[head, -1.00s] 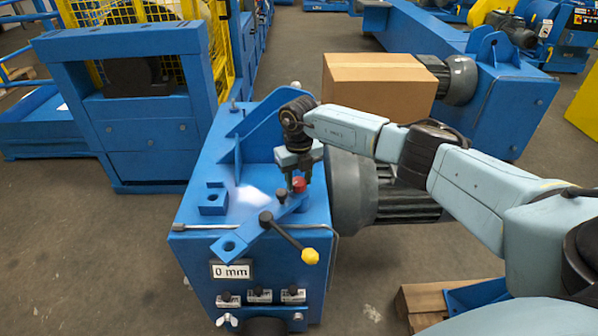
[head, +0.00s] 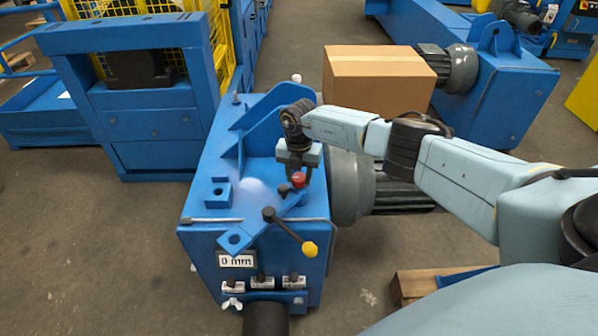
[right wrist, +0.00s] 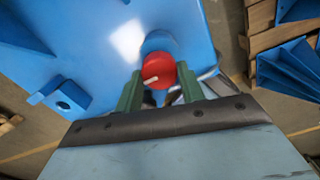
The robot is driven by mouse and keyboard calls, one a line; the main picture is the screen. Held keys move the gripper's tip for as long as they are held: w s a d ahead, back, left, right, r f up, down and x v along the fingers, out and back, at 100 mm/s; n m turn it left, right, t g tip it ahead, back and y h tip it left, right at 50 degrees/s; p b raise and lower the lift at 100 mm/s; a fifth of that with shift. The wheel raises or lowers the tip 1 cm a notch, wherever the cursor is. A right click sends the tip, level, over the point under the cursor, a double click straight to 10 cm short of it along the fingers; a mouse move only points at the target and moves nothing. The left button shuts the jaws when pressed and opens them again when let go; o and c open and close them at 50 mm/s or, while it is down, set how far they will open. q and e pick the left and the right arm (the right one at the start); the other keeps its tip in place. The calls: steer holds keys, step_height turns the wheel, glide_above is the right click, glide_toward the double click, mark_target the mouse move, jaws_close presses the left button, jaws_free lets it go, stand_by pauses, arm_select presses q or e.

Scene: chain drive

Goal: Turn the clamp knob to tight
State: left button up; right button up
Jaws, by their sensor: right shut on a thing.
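A red knob (head: 299,180), which I take to be the clamp knob, stands on top of the blue machine (head: 262,205), near its right edge. In the right wrist view the knob (right wrist: 159,71) is round, with a short pale mark on its face pointing left. My right gripper (head: 297,168) reaches it from above and is shut on it. In the right wrist view its green fingers (right wrist: 160,88) stand on both sides of the knob. The knob's sides are partly hidden by the fingers. My left gripper is not in view.
A black lever with a yellow ball (head: 309,249) sticks out at the machine's front. A plate reads "0 mm" (head: 237,261), above several small labelled parts. A grey motor (head: 350,190) stands right of the machine, with a cardboard box (head: 375,80) behind.

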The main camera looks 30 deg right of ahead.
mark_target(299, 178)
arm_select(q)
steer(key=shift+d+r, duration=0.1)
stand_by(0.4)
arm_select(e)
steer(key=o, duration=0.7)
steer(key=shift+r, duration=0.45)
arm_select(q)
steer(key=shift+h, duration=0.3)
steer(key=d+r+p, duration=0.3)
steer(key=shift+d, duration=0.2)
arm_select(e)
step_height(299, 178, up, 12)
steer(key=shift+r, duration=0.25)
